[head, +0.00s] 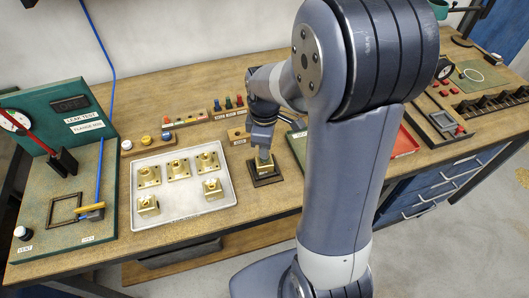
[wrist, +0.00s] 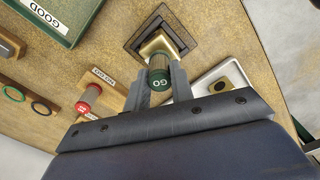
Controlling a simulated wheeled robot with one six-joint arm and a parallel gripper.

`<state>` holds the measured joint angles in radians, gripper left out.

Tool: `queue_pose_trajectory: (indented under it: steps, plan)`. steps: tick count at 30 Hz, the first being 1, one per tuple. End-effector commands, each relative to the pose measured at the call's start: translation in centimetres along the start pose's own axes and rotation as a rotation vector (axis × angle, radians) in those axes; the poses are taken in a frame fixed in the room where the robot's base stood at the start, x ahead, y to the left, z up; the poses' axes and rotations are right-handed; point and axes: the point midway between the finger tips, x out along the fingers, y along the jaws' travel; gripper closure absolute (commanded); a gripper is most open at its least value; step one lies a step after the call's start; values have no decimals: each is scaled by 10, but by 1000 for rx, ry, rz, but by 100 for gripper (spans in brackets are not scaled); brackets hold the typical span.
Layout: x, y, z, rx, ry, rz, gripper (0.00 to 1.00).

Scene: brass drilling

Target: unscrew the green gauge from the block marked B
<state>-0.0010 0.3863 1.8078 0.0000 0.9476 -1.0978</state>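The green gauge (wrist: 160,79), with GO on its end, stands at a brass block (wrist: 158,44). The block sits in a dark square fixture (wrist: 183,39) on the bench. My gripper (wrist: 160,82) has one finger on each side of the green gauge, and both appear to touch it. In the head view my gripper (head: 263,154) is right above the block (head: 272,168) in its fixture (head: 266,181); the gauge is hidden there. No letter B is legible on the block, and the thread is hidden.
A red gauge (wrist: 88,97) stands left of my gripper in the wrist view. A green GOOD tray (wrist: 62,12) lies beyond it. A white tray (head: 180,207) with several brass blocks is left of the fixture. The leak test stand (head: 84,107) is at far left.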

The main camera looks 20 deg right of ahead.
Motion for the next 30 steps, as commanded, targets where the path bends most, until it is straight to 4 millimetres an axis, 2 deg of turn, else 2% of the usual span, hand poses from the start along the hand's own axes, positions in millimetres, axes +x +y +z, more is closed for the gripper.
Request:
queue_pose_trajectory:
  steps: [3, 8, 21, 30]
  plan:
    - [0, 0, 0, -1, 0, 0, 93]
    - [0, 0, 0, -72, 0, 0, 93]
    - [-1, 0, 0, -552, 0, 0, 93]
    - [-1, 0, 0, -612, 0, 0, 93]
